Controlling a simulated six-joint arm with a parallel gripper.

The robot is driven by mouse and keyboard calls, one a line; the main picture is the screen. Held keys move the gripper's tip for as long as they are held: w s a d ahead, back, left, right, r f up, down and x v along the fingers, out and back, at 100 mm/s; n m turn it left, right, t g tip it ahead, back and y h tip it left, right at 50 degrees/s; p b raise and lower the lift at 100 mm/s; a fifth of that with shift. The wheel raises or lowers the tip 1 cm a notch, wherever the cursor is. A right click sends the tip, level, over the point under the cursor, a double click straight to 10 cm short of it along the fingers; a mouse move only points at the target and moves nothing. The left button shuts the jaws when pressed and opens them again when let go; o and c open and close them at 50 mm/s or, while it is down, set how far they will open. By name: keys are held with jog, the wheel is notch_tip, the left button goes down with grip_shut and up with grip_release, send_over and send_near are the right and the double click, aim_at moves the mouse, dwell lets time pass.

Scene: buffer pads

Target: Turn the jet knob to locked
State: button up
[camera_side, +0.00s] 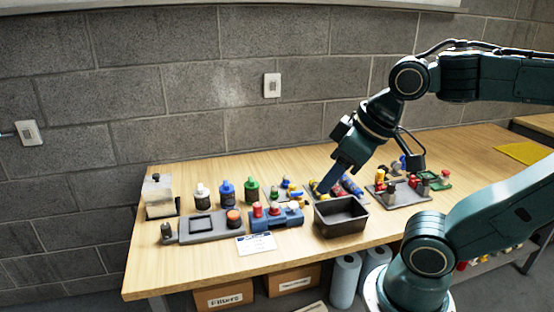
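A grey panel unit (190,234) lies at the left front of the table. A small dark knob (166,231) stands at its left end; it may be the jet knob, but its marks and turn position are too small to read. My gripper (328,188) is well to the right of it, over the middle of the table, angled down to the left just behind a black bin. Its fingertips are near small yellow and red parts. I cannot tell whether the fingers are apart or whether they touch anything.
A black open bin (340,225) stands in front of my gripper. A blue block with red knobs (275,218) sits between the bin and the panel unit. Several bottles (227,192) stand behind the panel. A tray of parts (402,196) lies right. The front left table strip is clear.

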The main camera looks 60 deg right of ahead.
jog(key=w, duration=0.1)
jog(key=m+g, duration=0.4)
jog(key=g, duration=0.2)
send_over(258, 204)
notch_tip(258, 204, down, 14)
jog(key=shift+a+f, duration=0.1)
jog(key=shift+f, duration=0.05)
jog(key=shift+f, duration=0.1)
jog(key=shift+f, duration=6.8)
jog(key=shift+c, duration=0.3)
